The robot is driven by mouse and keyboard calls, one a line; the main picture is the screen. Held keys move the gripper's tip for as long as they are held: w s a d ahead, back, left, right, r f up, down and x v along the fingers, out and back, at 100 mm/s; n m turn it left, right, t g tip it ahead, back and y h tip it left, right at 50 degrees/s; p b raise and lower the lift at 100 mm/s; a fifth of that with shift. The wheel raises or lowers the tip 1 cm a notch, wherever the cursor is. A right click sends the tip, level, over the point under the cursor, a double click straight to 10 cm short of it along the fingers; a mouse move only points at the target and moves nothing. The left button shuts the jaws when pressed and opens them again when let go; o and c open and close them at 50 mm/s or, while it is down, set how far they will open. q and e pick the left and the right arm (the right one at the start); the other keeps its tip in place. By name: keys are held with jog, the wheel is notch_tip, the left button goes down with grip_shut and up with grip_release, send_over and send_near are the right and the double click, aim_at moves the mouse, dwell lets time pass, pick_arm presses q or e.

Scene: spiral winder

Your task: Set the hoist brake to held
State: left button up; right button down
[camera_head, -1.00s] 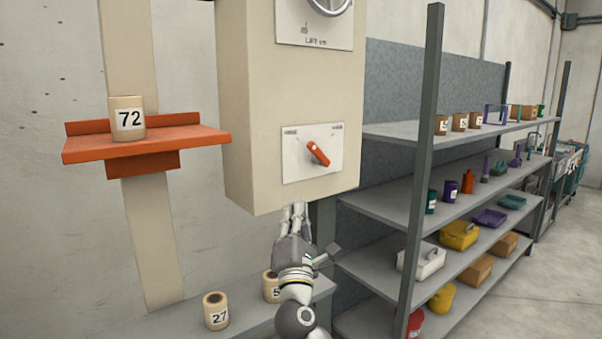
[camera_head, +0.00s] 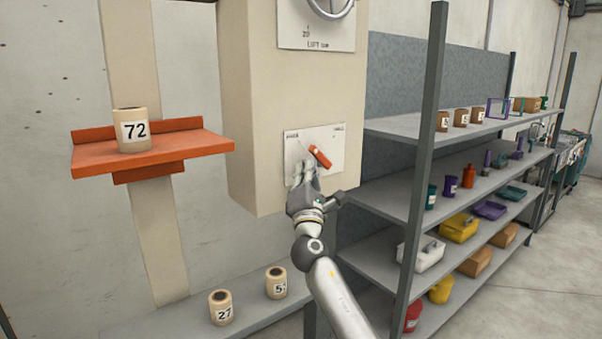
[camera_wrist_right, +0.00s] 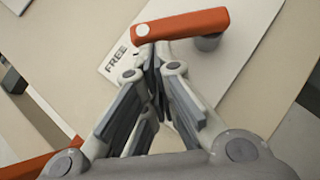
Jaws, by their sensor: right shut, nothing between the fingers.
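The hoist brake lever (camera_head: 320,157) is an orange handle on a white plate (camera_head: 330,141) on the beige box. Its free end tilts up and left. The plate has a label at each upper corner; in the right wrist view the label (camera_wrist_right: 117,59) near the handle end (camera_wrist_right: 185,24) reads FREE. The right-hand label is too small to read clearly. My right gripper (camera_head: 303,168) is shut and empty, just below and left of the lever. In the right wrist view its fingertips (camera_wrist_right: 158,52) are close against the handle's edge; I cannot tell whether they touch. My left gripper is out of view.
Above the plate is a LIFT panel (camera_head: 318,28) with a handwheel. An orange platform (camera_head: 190,144) at left carries spool 72 (camera_head: 136,130). Spools 27 (camera_head: 221,307) and another (camera_head: 276,282) stand on a low ledge. Grey shelves (camera_head: 385,184) with goods stand close on the right.

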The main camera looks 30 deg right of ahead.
jog(key=shift+w, duration=0.1)
dwell(0.3)
jog(key=shift+r+m+g+p, duration=0.3)
jog(key=shift+m+p, duration=0.2)
jog(key=shift+p, duration=0.2)
